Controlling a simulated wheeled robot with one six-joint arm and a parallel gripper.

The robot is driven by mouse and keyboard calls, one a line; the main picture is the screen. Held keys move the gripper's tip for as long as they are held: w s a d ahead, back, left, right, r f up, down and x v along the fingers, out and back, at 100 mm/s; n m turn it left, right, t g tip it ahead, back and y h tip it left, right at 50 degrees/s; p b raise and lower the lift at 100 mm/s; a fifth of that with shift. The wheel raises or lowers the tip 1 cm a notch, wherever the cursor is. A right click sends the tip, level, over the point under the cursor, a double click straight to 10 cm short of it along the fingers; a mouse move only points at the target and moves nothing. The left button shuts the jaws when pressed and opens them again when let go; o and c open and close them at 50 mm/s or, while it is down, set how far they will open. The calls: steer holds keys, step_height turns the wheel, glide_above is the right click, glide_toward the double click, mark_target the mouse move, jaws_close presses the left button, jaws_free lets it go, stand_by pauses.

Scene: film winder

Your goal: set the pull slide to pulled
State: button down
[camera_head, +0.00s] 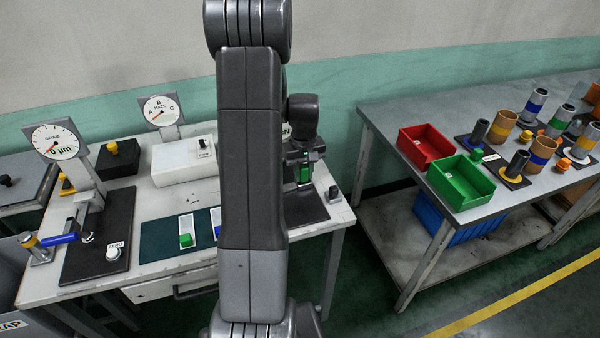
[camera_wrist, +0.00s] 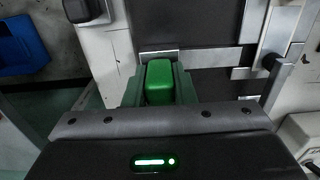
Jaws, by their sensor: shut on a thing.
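The pull slide (camera_wrist: 160,82) shows as a green block-shaped handle in the wrist view, in front of a dark plate with grey metal parts. My gripper (camera_wrist: 160,94) is shut on this handle, with one finger on each side of it. In the head view the green of the handle (camera_head: 305,173) shows just right of my arm, at the right end of the white table. My arm hides much of the fixture there, and I cannot tell how far the slide is drawn out.
On the white table (camera_head: 40,285), two dial gauges, a white box (camera_head: 184,165) and a green mat (camera_head: 160,242) stand left of my arm. A small black knob (camera_head: 333,193) is close at the right. A grey table (camera_head: 370,112) with red and green bins stands further right.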

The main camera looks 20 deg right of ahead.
steer(key=c, duration=1.4)
jaws_free()
steer(key=shift+w+d+r, duration=0.1)
steer(key=shift+d, duration=0.1)
steer(key=shift+c, duration=0.2)
steer(key=shift+o, duration=1.2)
steer(key=shift+d, duration=0.15)
step_height(320, 180, up, 14)
steer(key=b, duration=0.1)
steer(key=shift+f, duration=0.2)
step_height(320, 180, down, 14)
steer(key=shift+r+p, duration=0.2)
steer(key=shift+p, duration=0.3)
steer(key=shift+a+f, duration=0.1)
steer(key=shift+a, duration=0.8)
